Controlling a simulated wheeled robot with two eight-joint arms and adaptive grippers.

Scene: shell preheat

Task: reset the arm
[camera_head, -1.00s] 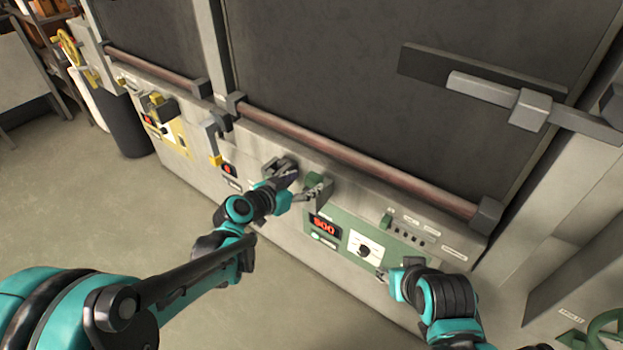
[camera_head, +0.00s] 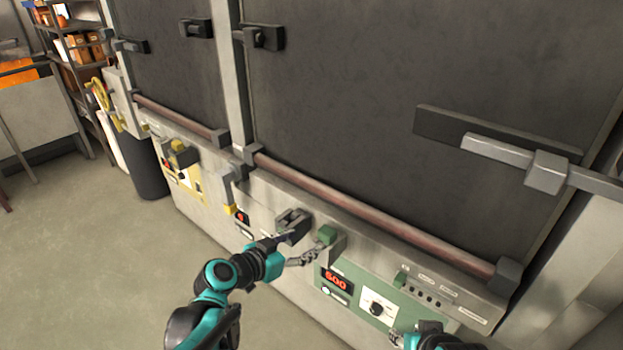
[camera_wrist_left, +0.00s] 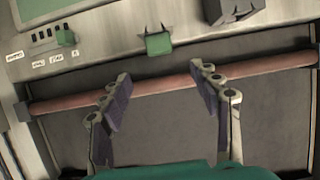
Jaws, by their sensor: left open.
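My left gripper (camera_head: 303,246) is open at the front panel of the furnace, just below and left of a green switch block (camera_head: 327,235). In the left wrist view my left gripper (camera_wrist_left: 160,82) has its two fingers spread apart with nothing between them. The green block (camera_wrist_left: 158,43) lies beyond the fingertips there, and a reddish-brown bar (camera_wrist_left: 150,87) runs behind the fingers. I cannot tell in the head view whether a finger touches the panel. My right gripper (camera_head: 396,338) shows only in part at the bottom edge, below a dial (camera_head: 376,308); its jaws are unclear.
A green control panel (camera_head: 350,297) carries a red digital display (camera_head: 337,281). A dark grey fitting (camera_head: 293,222) sits beside my left gripper. A long bar (camera_head: 370,215) crosses the large dark door (camera_head: 380,90). The floor (camera_head: 90,250) at left is open.

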